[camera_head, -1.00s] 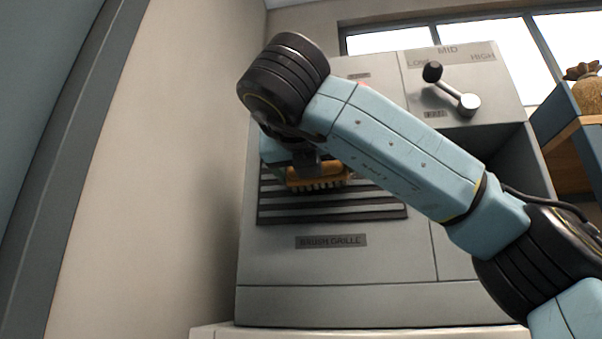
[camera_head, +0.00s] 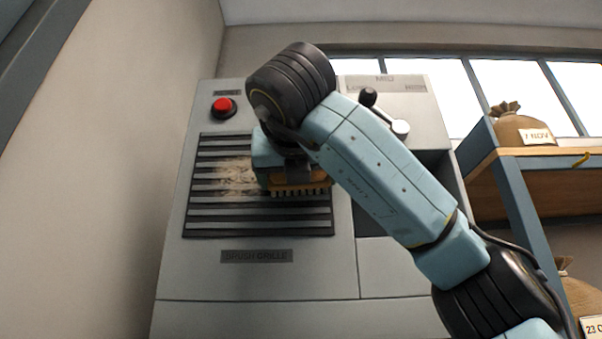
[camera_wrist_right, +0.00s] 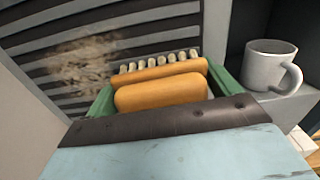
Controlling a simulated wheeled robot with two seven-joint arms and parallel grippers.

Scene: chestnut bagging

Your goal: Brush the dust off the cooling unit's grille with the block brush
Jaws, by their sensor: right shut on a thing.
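The cooling unit (camera_head: 200,278) is a grey cabinet with a dark slatted grille (camera_head: 207,210) above a "BRUSH GRILLE" label. A patch of tan dust (camera_head: 236,178) lies on the grille's middle, left of my gripper; it also shows in the right wrist view (camera_wrist_right: 85,65). My right gripper (camera_head: 294,178) is shut on the block brush (camera_head: 300,190), which has an orange-brown body and pale bristles. In the right wrist view the brush (camera_wrist_right: 162,92) sits between green fingers, bristles towards the grille. Whether the bristles touch the slats I cannot tell. My left gripper is out of view.
A red button (camera_head: 223,107) is at the unit's upper left, and a lever (camera_head: 384,112) at its upper right. A grey mug (camera_wrist_right: 268,66) stands in the recess at right. Shelves with sacks (camera_head: 523,130) stand further right. A wall closes the left side.

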